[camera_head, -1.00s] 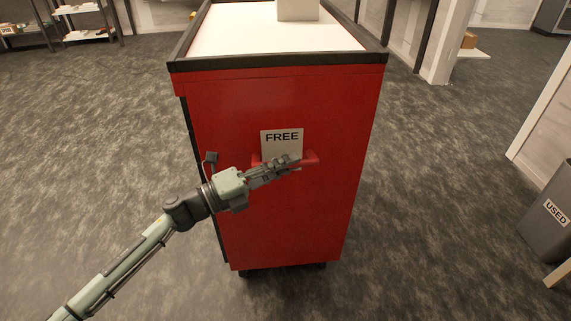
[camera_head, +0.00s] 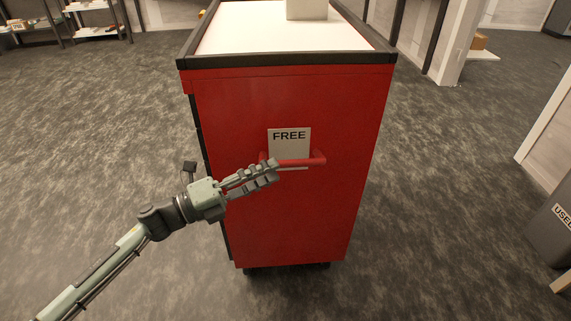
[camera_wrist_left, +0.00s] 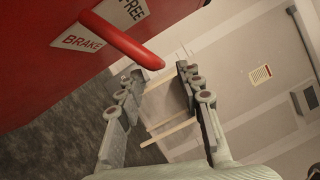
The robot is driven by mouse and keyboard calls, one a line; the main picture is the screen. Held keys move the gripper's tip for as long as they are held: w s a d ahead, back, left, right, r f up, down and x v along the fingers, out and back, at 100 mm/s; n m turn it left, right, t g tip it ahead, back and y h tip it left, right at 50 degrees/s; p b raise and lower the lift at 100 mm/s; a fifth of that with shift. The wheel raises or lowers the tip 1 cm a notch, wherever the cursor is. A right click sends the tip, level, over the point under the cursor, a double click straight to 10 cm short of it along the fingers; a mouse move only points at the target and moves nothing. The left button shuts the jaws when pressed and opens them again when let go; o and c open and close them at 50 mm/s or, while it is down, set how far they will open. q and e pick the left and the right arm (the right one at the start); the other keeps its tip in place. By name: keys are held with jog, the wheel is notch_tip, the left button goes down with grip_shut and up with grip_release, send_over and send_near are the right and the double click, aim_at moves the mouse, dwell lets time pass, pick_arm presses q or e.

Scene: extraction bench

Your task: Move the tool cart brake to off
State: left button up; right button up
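The red tool cart (camera_head: 290,220) stands upright ahead of me. On its near face is a red bar-shaped brake lever (camera_head: 305,162), lying about level across a pale sign (camera_head: 289,140) whose upper part reads FREE. The lever (camera_wrist_left: 125,42) also shows in the left wrist view, with the word BRAKE (camera_wrist_left: 82,42) on one side of it and FREE (camera_wrist_left: 130,10) on the other. My left gripper (camera_head: 268,172) is at the lever's left end in the head view. In the wrist view its fingers (camera_wrist_left: 160,72) are spread, with nothing between them, and the lever lies beyond them. My right gripper is out of view.
The cart's white top (camera_head: 265,32) has a dark rim and carries a pale box (camera_head: 307,9). A grey bin (camera_head: 555,225) marked USED stands at the right edge. Shelves (camera_head: 95,20) stand at the back left. The floor on both sides of the cart is clear.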

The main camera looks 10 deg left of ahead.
pick_arm(q)
jog(key=v, duration=0.5)
jog(key=shift+s+a, duration=0.2)
jog(key=shift+s, duration=0.05)
jog(key=shift+w, duration=0.1)
jog(key=w+a+f+n+t+y, duration=0.45)
jog(key=a+f+n+y, duration=0.25)
jog(key=n+y, duration=0.6)
jog(key=s+a+f+n+g+y, duration=0.2)
jog(key=f+n, duration=0.3)
jog(key=s+a+f+n+g+y, duration=0.1)
jog(key=s+a+f+n+g, duration=0.1)
jog(key=f+n, duration=0.25)
jog(key=s+d+f+n+g, duration=0.2)
jog(key=s+f+n+g, duration=0.2)
jog(key=s+f, duration=0.3)
jog(key=s+d+f+n+g, duration=0.2)
jog(key=s+f+g, duration=0.3)
jog(key=s, duration=0.7)
notch_tip(320, 180, down, 3)
jog(key=shift+s+r+n+g, duration=0.15)
jog(key=shift+s+n+g, duration=0.2)
jog(key=shift+n, duration=0.5)
